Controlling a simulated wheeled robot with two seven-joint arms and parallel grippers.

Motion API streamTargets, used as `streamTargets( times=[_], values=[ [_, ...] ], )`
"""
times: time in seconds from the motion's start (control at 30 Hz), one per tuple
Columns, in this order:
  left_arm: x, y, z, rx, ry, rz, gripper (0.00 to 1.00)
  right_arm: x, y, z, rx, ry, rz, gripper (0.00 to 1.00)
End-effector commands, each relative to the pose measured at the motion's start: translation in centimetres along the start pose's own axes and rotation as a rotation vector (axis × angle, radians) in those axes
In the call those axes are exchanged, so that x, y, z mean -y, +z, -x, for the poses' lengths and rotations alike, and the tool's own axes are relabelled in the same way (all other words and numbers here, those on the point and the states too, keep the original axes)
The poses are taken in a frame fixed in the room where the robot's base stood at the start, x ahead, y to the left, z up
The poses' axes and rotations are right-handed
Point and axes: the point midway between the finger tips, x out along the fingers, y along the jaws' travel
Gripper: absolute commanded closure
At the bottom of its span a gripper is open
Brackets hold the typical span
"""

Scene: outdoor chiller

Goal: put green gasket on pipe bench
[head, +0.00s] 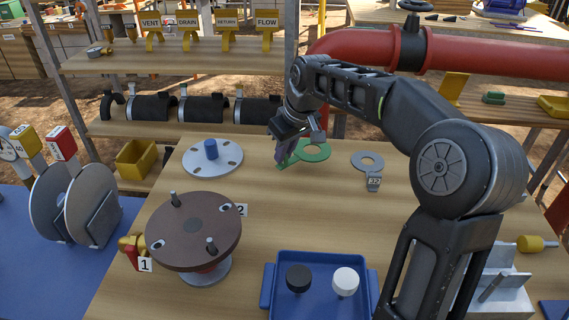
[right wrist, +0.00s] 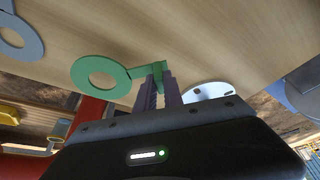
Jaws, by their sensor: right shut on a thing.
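The green gasket (head: 326,152) is a flat ring with a tab, above or on the far part of the wooden bench (head: 290,210). My right gripper (head: 284,157) is shut on its tab, with the ring out to the right. In the right wrist view the green gasket (right wrist: 80,76) extends left from the purple fingers of my right gripper (right wrist: 158,84), which pinch the tab. I cannot tell whether the gasket touches the bench top. My left gripper is not in view.
A grey gasket (head: 378,160) with a 32 tag lies to the right. A pale flange with a blue plug (head: 211,149) lies to the left. A brown round flange (head: 193,240) stands nearer. A blue tray (head: 320,261) holds two knobs. The bench middle is clear.

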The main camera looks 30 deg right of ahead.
Motion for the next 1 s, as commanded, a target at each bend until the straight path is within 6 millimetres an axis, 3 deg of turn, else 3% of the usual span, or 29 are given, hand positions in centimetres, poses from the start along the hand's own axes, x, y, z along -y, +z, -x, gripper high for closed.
streamTargets(
  times=[0.17,0.43,0.83,0.87,1.0],
  values=[
    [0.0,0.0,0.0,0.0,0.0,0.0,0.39,0.0,0.1,-0.3,0.001,0.0,0.0,1.0],
    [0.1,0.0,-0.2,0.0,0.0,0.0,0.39,0.1,1.3,-3.4,0.001,-0.001,0.0,1.0],
    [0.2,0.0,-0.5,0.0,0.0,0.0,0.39,0.1,1.4,-3.9,-0.001,0.0,0.0,1.0],
    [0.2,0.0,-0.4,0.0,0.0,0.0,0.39,0.1,1.4,-3.8,-0.001,0.0,0.0,0.87],
    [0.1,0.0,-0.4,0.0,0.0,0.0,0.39,0.1,1.4,-3.8,0.0,-0.001,0.0,0.75]
  ],
)
